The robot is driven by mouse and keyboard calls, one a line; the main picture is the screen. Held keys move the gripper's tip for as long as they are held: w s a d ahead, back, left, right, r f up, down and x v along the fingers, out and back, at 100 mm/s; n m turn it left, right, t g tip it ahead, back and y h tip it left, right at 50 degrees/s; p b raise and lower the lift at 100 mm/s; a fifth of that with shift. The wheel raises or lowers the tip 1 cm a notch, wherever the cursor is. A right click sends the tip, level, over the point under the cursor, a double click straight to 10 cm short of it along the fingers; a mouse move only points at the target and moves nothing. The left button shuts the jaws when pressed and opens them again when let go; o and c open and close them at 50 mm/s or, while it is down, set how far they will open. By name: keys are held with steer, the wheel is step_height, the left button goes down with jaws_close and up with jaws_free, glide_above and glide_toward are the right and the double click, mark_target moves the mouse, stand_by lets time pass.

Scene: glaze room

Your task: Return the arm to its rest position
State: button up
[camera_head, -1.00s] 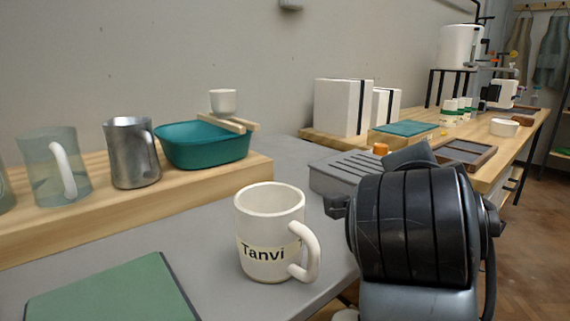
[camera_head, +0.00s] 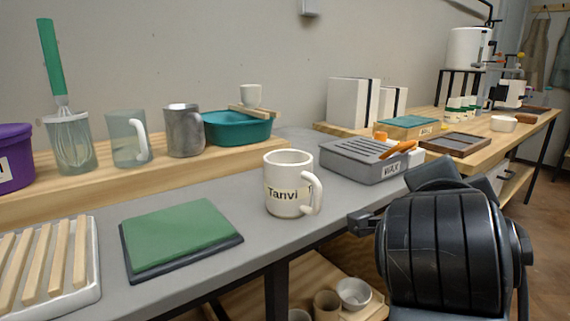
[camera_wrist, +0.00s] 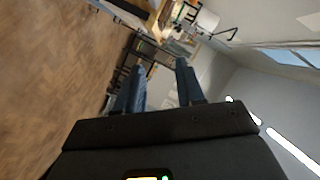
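My gripper shows in the wrist view (camera_wrist: 158,85), its two fingers apart with nothing between them. That view is tilted and looks out over the wooden floor and the far benches. In the head view my dark arm (camera_head: 440,240) is folded at the lower right, in front of the bench edge, and the gripper's fingers cannot be made out there. A white mug (camera_head: 285,205) labelled "Tanvi" stands upright on the grey bench to the left of the arm, apart from it.
The grey bench holds a green pad (camera_head: 180,232), a slatted rack (camera_head: 92,290) and a grey box (camera_head: 345,165) marked WAX. Bowls (camera_head: 353,293) sit below. Floor is open at right.

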steer(key=s+d+f+n+t+y, duration=0.1)
steer(key=s+f+n+y, duration=0.1)
steer(key=s+f+n, duration=0.3)
steer(key=f+n+t+y, duration=0.1)
steer(key=f+n, duration=0.2)
steer(key=f, duration=0.4)
steer(key=s+d+f+n+t+y, duration=0.1)
steer(key=s+f+n+y, duration=0.1)
steer(key=s+f+n, duration=0.3)
steer(key=s+a+f+n+g+y, duration=0.1)
steer(key=s+f+n+y, duration=0.3)
steer(key=s, duration=0.6)
steer(key=s+a+f+n, duration=0.1)
steer(key=s+f, duration=0.4)
steer(key=s, duration=0.5)
steer(key=v, duration=1)
step_height(320, 180, up, 25)
steer(key=p, duration=2.4)
steer(key=shift+w+p, duration=0.25)
steer(key=shift+p, duration=0.1)
steer(key=shift+f, duration=0.2)
